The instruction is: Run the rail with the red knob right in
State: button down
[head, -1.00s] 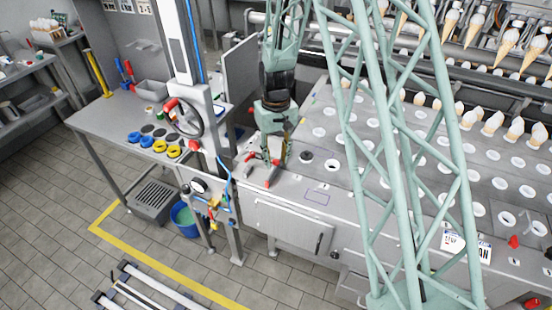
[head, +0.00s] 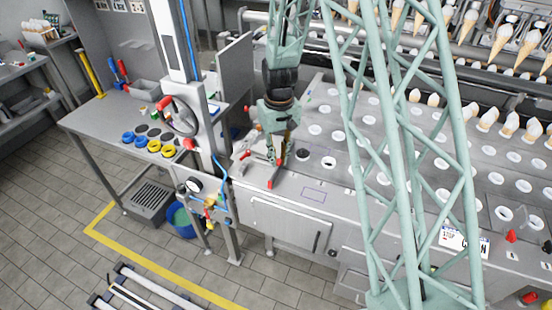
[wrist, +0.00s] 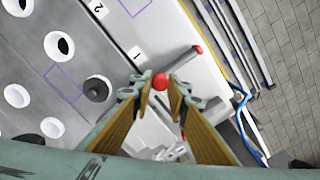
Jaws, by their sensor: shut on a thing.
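The round red knob (wrist: 160,82) sits between the fingertips of my gripper (wrist: 161,92) in the wrist view, and the fingers are shut on it. In the head view my gripper (head: 270,158) points down at the left end of the grey machine top; its fingers largely hide the knob there. A light grey bar with a red end (wrist: 183,58) lies just beyond the fingertips in the wrist view. A red-ended piece (head: 276,177) also shows below the gripper in the head view. How far the rail under the knob is in cannot be told.
The machine top (head: 345,175) has rows of white-rimmed holes. A dark round plug (wrist: 97,89) stands near the fingers. A white column with a handwheel (head: 180,115) stands to the left, beside a bench (head: 100,115). My green lattice stands in front at right.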

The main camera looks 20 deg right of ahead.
jog(key=c, duration=2.5)
grip_release()
jog(key=shift+r, duration=0.15)
notch_tip(320, 180, up, 12)
